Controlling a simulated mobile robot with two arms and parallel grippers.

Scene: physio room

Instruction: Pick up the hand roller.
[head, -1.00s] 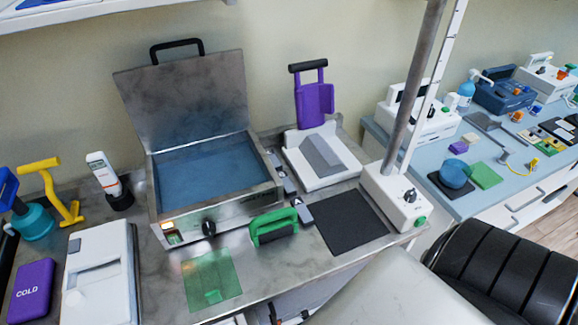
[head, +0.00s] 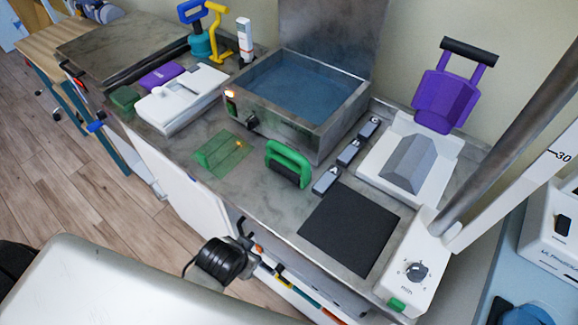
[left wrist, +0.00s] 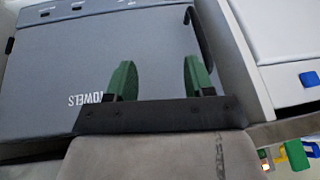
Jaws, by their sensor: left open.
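The thing that looks most like a hand roller is a green grip with a dark bar under it (head: 288,163). It stands on the grey counter (head: 262,205), in front of the steel water basin, touched by no gripper. It is not recognisable in the left wrist view. My left gripper (left wrist: 158,80) is open, with two green finger pads apart and nothing between them. It faces a grey bin lettered TOWELS (left wrist: 75,65), away from the counter top. My right gripper is out of view.
The open basin (head: 308,84) stands behind the green grip. A translucent green sheet (head: 222,154) lies to its left, a black mat (head: 348,226) to its right, small grey blocks (head: 327,180) beside it. A purple paddle (head: 447,98) and a slanted pole (head: 510,130) rise at right.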

